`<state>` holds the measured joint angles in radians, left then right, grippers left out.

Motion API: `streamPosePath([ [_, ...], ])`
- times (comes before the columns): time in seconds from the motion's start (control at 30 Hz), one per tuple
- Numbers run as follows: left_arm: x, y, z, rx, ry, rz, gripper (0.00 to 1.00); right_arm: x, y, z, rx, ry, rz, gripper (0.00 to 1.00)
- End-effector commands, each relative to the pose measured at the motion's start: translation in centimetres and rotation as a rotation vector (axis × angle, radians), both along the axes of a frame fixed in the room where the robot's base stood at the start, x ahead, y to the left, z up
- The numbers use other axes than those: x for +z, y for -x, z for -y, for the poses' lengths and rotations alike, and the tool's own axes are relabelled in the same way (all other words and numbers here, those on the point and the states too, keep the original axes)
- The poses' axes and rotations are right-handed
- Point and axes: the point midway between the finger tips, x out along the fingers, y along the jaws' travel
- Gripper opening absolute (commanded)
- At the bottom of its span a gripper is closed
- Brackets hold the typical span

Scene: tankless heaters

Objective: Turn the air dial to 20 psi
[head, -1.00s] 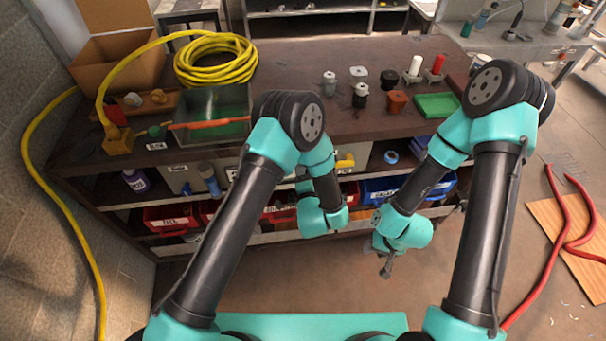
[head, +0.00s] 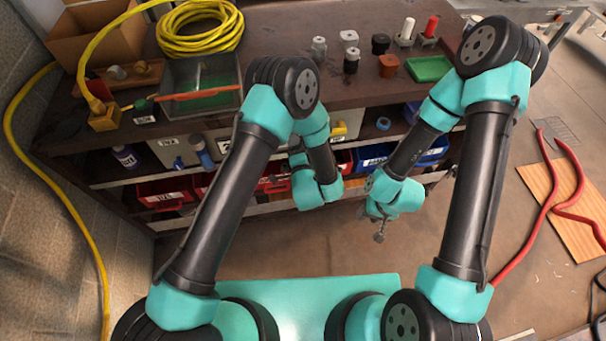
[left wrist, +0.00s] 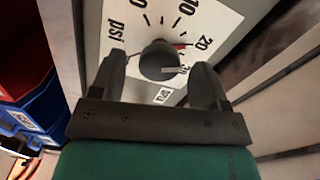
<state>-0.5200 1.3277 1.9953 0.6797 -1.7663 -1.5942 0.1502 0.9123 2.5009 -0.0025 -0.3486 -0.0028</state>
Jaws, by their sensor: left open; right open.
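The air dial (left wrist: 195,20) shows in the left wrist view as a white plate with black numbers and "psi". Its round dark knob (left wrist: 158,62) has a light mark on the right side, pointing a little below the 20. A small red mark lies beside the 20. My left gripper (left wrist: 160,80) is open, its two fingers on either side of the knob in this view; I cannot tell whether they touch it. In the head view the dial is hidden behind my left arm. My right gripper (head: 379,228) is open and empty, in front of the bench.
The workbench (head: 290,25) carries a yellow hose coil (head: 200,28), a metal tray (head: 200,75), several small canisters and a green tray (head: 430,68). Red bins (head: 165,193) and blue bins (head: 375,157) fill the shelf below. Red hoses (head: 560,190) lie at right.

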Motion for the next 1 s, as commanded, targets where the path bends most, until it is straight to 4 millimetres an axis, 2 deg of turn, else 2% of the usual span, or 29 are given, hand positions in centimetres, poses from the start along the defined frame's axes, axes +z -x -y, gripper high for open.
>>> streamPosePath([
  [0.7, 0.0, 13.1, 2.1, -0.005, -0.004, -0.002, 0.69, 0.0, 0.0, 0.0, 0.0, 0.0, 0.0, 0.43],
  [0.9, 0.0, 15.3, 2.4, -0.003, -0.003, -0.002, 0.69, 0.0, 0.0, 0.0, 0.0, 0.0, 0.0, 0.43],
  [1.0, 0.0, 15.7, 2.4, -0.002, -0.002, -0.001, 0.69, 0.0, 0.0, 0.0, 0.0, 0.0, 0.0, 0.43],
])
